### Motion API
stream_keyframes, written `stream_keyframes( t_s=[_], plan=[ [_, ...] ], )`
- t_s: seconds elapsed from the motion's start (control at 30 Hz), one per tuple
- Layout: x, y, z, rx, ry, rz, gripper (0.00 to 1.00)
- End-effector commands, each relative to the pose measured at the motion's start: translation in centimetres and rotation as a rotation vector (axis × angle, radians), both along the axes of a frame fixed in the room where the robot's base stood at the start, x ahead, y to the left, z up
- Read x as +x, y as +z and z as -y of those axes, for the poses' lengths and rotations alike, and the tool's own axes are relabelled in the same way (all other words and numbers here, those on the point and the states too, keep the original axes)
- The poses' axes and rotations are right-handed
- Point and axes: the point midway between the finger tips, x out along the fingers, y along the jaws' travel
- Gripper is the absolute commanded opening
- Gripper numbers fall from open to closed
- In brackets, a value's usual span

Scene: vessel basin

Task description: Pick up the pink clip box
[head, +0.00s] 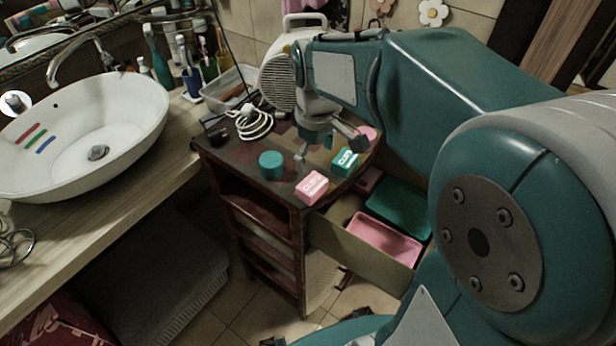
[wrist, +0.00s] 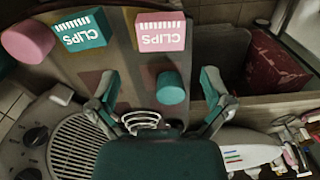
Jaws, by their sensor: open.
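The pink clip box (head: 312,187) lies at the front edge of the dark wooden cabinet top. In the wrist view the pink clip box (wrist: 160,31) shows its "CLIPS" label, beyond my fingertips and near the middle. My gripper (head: 330,149) is open and empty above the cabinet top, behind the pink box and apart from it. In the wrist view the fingers of my gripper (wrist: 161,86) are spread wide, with a teal cylinder (wrist: 171,88) showing between them. A teal clip box (head: 345,161) lies right of and behind the pink box.
A pink round item (head: 367,134) and a coiled white cable (head: 254,124) are on the cabinet top. An open drawer below holds a pink tray (head: 384,232) and a teal tray (head: 402,204). A fan heater (head: 276,80) stands behind; a white basin (head: 85,130) is left.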

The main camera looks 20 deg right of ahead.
Motion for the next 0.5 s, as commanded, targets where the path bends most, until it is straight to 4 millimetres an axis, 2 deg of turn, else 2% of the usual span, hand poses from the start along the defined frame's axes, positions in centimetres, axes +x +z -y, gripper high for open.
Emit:
stream_keyframes(
  t_s=[0.1, 0.37, 0.5],
  plan=[
    [-0.1, -2.2, -0.2, -0.002, -0.001, -0.005, 1.0],
    [0.0, -4.7, -0.2, -0.002, -0.001, -0.002, 1.0],
    [0.0, -6.8, -0.1, -0.002, -0.002, -0.005, 1.0]
  ],
)
